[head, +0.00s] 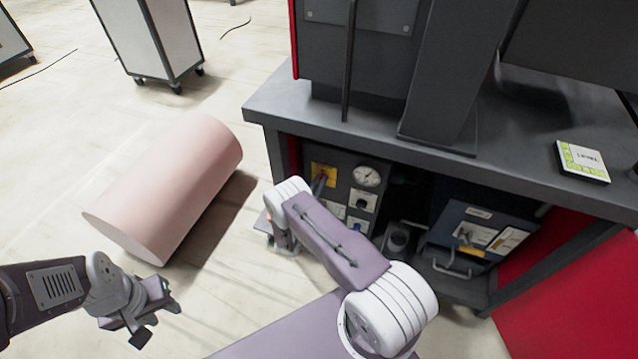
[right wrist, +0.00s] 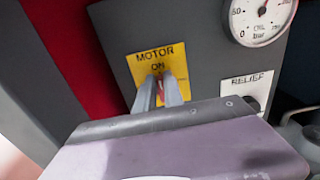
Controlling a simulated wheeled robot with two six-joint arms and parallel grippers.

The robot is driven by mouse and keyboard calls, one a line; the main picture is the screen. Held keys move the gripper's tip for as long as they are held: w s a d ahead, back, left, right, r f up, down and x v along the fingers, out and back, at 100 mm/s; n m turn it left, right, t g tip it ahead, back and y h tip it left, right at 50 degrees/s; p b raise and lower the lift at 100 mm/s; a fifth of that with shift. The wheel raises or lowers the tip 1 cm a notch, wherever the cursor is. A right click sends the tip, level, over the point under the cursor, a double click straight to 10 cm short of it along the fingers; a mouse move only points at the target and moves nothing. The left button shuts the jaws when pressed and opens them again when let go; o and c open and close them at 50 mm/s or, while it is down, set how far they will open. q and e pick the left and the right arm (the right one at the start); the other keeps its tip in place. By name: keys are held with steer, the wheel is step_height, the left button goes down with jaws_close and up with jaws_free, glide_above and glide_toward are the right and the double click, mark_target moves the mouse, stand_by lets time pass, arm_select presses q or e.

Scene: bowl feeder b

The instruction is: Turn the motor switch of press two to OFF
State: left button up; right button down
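The motor switch panel is a yellow plate (head: 324,172) on the dark front of the unit under the bench. In the right wrist view the plate (right wrist: 147,62) reads MOTOR and ON. The red switch handle (right wrist: 160,88) shows as a narrow strip between the two fingers of my right gripper (right wrist: 160,85). The fingers lie close together on either side of it and look shut on it. They hide much of the plate's lower part. In the head view the right gripper is mostly hidden by my arm. My left gripper (head: 140,318) hangs over the floor, open and empty.
A gauge (head: 366,176) and a RELIEF label (right wrist: 254,84) are right of the switch. A blue box (head: 480,235) stands further right under the bench top (head: 520,160). A pink cylinder (head: 165,185) lies on the floor at left. A white cabinet (head: 155,40) stands behind it.

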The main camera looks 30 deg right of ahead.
steer(key=shift+n, duration=0.3)
steer(key=shift+w+a+f+n+b, duration=0.3)
steer(key=shift+n+b, duration=0.35)
steer(key=shift+n, duration=2.25)
steer(key=shift+w+a+f+n+b, duration=0.15)
steer(key=shift+f+n+b, duration=0.35)
steer(key=shift+n, duration=2.4)
steer(key=shift+w+a+f+n+b, duration=0.2)
steer(key=shift+n+b, duration=0.55)
steer(key=shift+n, duration=2.15)
steer(key=c, duration=1.4)
jaws_free()
steer(key=shift+c, duration=0.2)
steer(key=shift+r, duration=0.1)
